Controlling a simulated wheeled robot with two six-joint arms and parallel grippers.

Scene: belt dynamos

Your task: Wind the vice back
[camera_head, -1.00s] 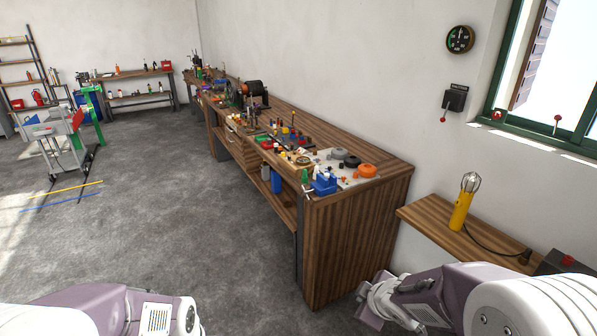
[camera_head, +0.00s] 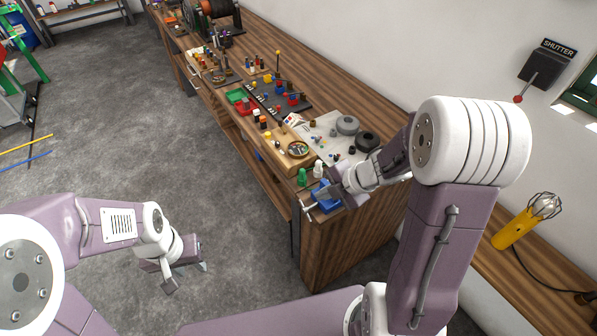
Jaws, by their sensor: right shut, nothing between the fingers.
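The blue vice (camera_head: 326,206) is clamped at the near front corner of the wooden bench (camera_head: 330,245). Its silver handle (camera_head: 308,207) sticks out at the front, left of the vice body. My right gripper (camera_head: 337,190) is shut and empty, directly over the vice, and hides part of it. I cannot tell whether the fingers touch the vice. My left gripper (camera_head: 187,276) hangs over the floor, left of the bench and well away from the vice, with its fingers apart and nothing between them.
Green and white bottles (camera_head: 302,177) stand close behind the vice. A yellow lamp (camera_head: 515,229) lies on a shelf at right.

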